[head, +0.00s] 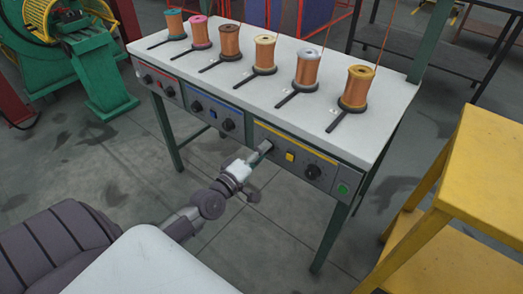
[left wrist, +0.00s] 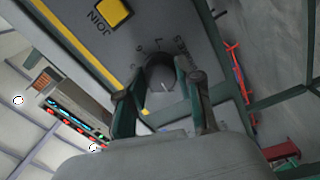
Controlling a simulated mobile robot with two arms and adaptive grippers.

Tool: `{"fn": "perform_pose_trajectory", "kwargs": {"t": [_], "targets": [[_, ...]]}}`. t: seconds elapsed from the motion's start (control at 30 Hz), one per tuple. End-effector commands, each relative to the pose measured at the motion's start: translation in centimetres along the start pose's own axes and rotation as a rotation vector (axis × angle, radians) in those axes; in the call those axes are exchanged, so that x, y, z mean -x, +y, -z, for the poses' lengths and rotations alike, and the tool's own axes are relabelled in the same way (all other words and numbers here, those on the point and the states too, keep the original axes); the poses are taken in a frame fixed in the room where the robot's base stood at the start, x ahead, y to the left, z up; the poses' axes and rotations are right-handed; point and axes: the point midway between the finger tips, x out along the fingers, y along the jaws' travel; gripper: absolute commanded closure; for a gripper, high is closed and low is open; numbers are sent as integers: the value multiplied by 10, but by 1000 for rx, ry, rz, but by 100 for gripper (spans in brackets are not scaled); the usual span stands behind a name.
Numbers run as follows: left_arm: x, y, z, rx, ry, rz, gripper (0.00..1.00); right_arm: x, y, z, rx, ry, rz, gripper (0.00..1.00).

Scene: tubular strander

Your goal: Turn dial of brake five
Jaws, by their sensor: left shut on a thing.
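The front panel with the yellow stripe (head: 290,160) is at the right of the bench front. My left gripper (head: 262,149) reaches its left end and covers the dial there in the head view. In the left wrist view that dark round dial (left wrist: 160,72), with a light pointer line, sits between the two fingers. The gripper is shut on it. Markings show around the dial, partly hidden by the fingers. A yellow button marked JOIN (left wrist: 115,13) is beside it. Another black dial (head: 313,172) and a green button (head: 343,188) are further right. My right gripper is not in view.
Several copper wire spools (head: 306,66) stand on the white bench top (head: 210,75), with wires rising. Blue-striped (head: 212,110) and red-striped (head: 157,82) panels are to the left. Yellow steps (head: 470,200) stand close at right. A green machine (head: 90,65) is at back left.

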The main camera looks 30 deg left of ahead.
Motion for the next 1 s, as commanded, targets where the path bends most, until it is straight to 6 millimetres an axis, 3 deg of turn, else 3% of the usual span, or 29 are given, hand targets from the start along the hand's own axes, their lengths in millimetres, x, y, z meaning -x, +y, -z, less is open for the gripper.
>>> {"fn": "perform_pose_trajectory", "kwargs": {"t": [0.53, 1.0], "targets": [[0, 1, 1, 468, 26, 2, 99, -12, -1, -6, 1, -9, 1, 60], [0, 1, 1, 630, 32, 4, 99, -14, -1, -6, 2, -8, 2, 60]]}}
